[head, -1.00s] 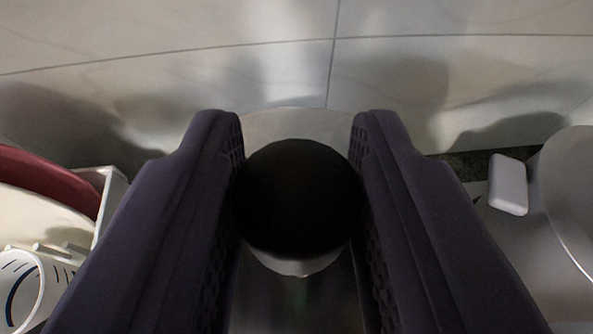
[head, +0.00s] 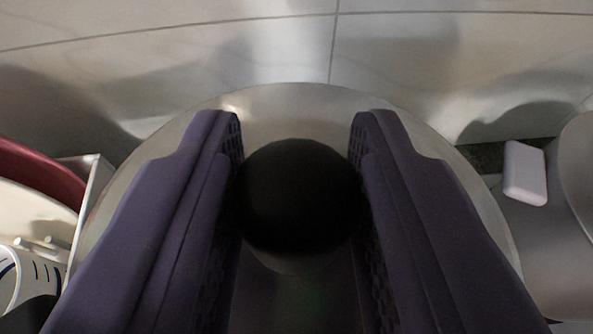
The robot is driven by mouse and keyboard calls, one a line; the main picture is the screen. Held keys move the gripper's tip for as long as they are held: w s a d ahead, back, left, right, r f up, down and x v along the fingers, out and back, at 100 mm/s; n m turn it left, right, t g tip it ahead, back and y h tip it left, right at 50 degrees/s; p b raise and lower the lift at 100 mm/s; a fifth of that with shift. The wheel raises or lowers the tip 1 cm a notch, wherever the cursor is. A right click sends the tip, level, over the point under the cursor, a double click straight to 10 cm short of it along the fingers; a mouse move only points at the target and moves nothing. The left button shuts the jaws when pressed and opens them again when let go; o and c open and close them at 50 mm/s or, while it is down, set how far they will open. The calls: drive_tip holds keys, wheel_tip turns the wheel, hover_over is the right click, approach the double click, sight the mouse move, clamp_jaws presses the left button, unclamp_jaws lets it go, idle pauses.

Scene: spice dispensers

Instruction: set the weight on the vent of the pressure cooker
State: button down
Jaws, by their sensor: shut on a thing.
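My gripper (head: 298,185) is in the middle of the head view, its two dark purple fingers shut on a round black knob-like thing, which looks like the weight (head: 297,195). Below and around it shows the wide silver round metal surface of what looks like the pressure cooker (head: 290,98). The vent is not visible; the weight and my fingers hide the middle of the metal surface. I cannot tell whether the weight touches the metal.
A red-rimmed cream vessel (head: 45,185) and a white patterned cup (head: 30,275) are at the left edge. A small white block (head: 525,172) and a grey metal round thing (head: 578,170) are at the right. A tiled wall (head: 300,45) runs behind.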

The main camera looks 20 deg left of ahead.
drive_tip(key=shift+f, duration=0.15)
drive_tip(key=c, duration=0.7)
unclamp_jaws()
